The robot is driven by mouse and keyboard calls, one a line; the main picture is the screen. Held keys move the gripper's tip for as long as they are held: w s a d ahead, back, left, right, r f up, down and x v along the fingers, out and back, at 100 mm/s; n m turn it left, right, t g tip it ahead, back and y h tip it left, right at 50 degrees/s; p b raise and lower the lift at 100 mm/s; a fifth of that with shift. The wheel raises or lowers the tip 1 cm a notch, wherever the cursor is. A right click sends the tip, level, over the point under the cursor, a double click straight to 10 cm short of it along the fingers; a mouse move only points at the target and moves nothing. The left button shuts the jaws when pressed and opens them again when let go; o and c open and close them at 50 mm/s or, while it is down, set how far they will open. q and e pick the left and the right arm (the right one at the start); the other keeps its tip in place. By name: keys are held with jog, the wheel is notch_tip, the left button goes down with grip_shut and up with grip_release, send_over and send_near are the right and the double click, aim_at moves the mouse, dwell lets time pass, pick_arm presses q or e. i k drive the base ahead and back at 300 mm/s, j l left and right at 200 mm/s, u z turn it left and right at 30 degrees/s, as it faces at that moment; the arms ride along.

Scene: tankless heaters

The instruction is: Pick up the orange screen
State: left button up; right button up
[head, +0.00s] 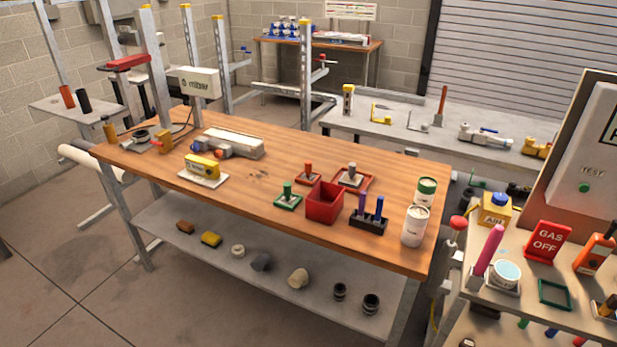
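An orange upright panel-like object (594,254) stands at the right edge of the right-hand bench in the head view. It has a pale patch on its face and leans back slightly. A dark object is against its right side. I cannot tell for sure that it is the orange screen, but it is the clearest orange item in view. Neither of my grippers is in view.
A red GAS OFF sign (547,242) stands left of the orange object. A green square frame (554,294), a pink cylinder (488,248) and a yellow AIR box (495,209) share that bench. A wooden table (270,205) with tools fills the middle; floor (80,260) is clear at left.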

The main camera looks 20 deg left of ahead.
aim_at(307, 171)
jog(key=j+z, duration=0.15)
jog(key=z, duration=0.5)
jog(key=j+z, duration=0.25)
jog(key=j, duration=0.2)
jog(key=k+j+z, duration=0.1)
jog(key=j+z, duration=0.15)
jog(key=j, duration=0.2)
jog(key=k+j+z, duration=0.1)
jog(key=j+z, duration=0.15)
jog(key=j, duration=0.15)
jog(key=k+j, duration=0.1)
jog(key=j, duration=0.25)
jog(key=k+j, duration=0.1)
jog(key=j, duration=0.25)
jog(key=k+j, duration=0.15)
jog(key=j, duration=0.2)
jog(key=k+j+z, duration=0.1)
jog(key=j, duration=0.25)
jog(key=k+j, duration=0.1)
jog(key=j, duration=0.25)
